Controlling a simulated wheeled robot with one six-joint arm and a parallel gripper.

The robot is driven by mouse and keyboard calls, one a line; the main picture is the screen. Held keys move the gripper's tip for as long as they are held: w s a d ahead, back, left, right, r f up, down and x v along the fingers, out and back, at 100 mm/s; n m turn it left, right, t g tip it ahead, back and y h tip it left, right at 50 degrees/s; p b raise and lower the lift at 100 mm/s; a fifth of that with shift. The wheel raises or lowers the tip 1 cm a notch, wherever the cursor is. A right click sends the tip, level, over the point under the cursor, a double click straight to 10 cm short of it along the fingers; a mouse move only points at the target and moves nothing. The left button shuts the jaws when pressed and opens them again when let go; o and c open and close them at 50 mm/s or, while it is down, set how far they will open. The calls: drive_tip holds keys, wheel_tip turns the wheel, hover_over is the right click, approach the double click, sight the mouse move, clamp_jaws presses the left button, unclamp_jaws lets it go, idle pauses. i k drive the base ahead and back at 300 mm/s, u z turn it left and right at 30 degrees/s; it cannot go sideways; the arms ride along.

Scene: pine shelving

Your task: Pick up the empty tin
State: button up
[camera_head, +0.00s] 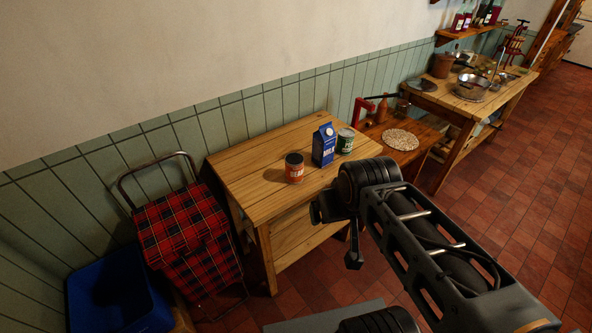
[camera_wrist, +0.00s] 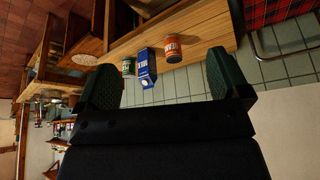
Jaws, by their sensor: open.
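An orange-red tin (camera_head: 294,168) with a dark top stands upright on the pine table (camera_head: 240,165). A green tin (camera_head: 345,141) with a pale top stands farther right, beside a blue milk carton (camera_head: 323,145). I cannot tell for certain which tin is empty. My gripper (camera_head: 335,232) is open and empty, in front of the table's near right side and apart from the tins. In the wrist view, which is upside down, the orange tin (camera_wrist: 172,49), milk carton (camera_wrist: 147,66) and green tin (camera_wrist: 128,67) show beyond my open gripper (camera_wrist: 160,65).
A red tartan shopping trolley (camera_head: 185,235) and a blue bin (camera_head: 115,290) stand left of the table. A lower wooden surface with a round mat (camera_head: 400,139) is to the right, then a workbench (camera_head: 440,92) with pots. Red tiled floor is clear at the right.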

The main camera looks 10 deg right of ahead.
sight(294, 162)
drive_tip(key=z, duration=1.5)
drive_tip(key=i, duration=1)
drive_tip(key=u, duration=4.15)
